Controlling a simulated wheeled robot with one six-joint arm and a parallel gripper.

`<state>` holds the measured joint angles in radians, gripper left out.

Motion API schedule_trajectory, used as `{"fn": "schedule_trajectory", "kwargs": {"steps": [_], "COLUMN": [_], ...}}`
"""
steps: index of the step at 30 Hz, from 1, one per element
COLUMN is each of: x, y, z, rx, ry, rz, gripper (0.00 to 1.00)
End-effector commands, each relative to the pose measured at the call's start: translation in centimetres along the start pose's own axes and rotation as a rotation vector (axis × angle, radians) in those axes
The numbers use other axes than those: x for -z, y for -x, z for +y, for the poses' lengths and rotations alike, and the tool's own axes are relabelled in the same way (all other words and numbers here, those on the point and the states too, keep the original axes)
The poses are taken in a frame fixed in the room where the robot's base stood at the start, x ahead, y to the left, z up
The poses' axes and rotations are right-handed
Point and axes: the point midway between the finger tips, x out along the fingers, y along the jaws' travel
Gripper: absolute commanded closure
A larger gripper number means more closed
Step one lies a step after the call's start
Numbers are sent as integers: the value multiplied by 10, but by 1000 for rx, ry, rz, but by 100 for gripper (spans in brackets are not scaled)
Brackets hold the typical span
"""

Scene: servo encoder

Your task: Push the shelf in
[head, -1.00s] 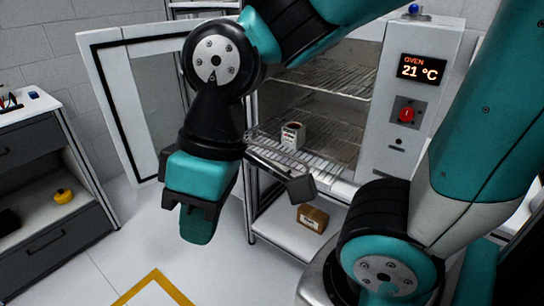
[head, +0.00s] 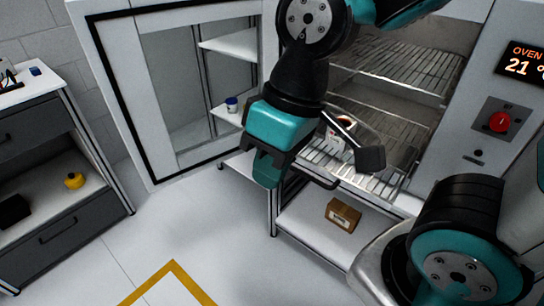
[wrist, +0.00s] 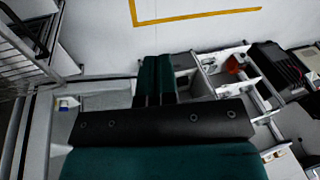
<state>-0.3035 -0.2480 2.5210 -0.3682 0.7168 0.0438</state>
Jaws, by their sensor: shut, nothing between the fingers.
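The oven's lower wire shelf (head: 335,170) holds a white container with dark contents (head: 337,140). Its front edge is partly hidden behind my arm, and how far it sticks out is hard to tell. Wire bars also show at the upper left of the wrist view (wrist: 28,62). My gripper (head: 268,172) is shut and empty, pointing down in front of the oven's opening, left of the shelf in the head view. Its closed fingers also show in the wrist view (wrist: 155,80). I cannot tell whether it touches the shelf.
The oven door (head: 175,95) stands open on the left. An upper wire rack (head: 395,65) is inside the oven. A cardboard box (head: 343,214) sits on the stand below. A drawer cabinet (head: 60,190) with a yellow object (head: 75,180) stands left. The floor between is clear.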

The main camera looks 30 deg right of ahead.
Motion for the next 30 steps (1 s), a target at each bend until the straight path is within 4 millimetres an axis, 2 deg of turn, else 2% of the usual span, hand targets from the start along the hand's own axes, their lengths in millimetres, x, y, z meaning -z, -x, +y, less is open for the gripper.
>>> {"fn": "schedule_trajectory", "kwargs": {"steps": [1,6,9,12,18,23,30], "x": [8,49,69,84,99,99,91], "y": [-24,-87,-115,-132,-142,-148,-178], "z": [17,93,131,157,177,189,227], "rx": [-52,-358,-557,-728,-914,-939,-937], "ry": [-59,-353,-503,-610,-711,-725,-723], "rz": [-18,-21,21,83,183,197,192], "gripper": [100,100,100,100,100,100,100]}}
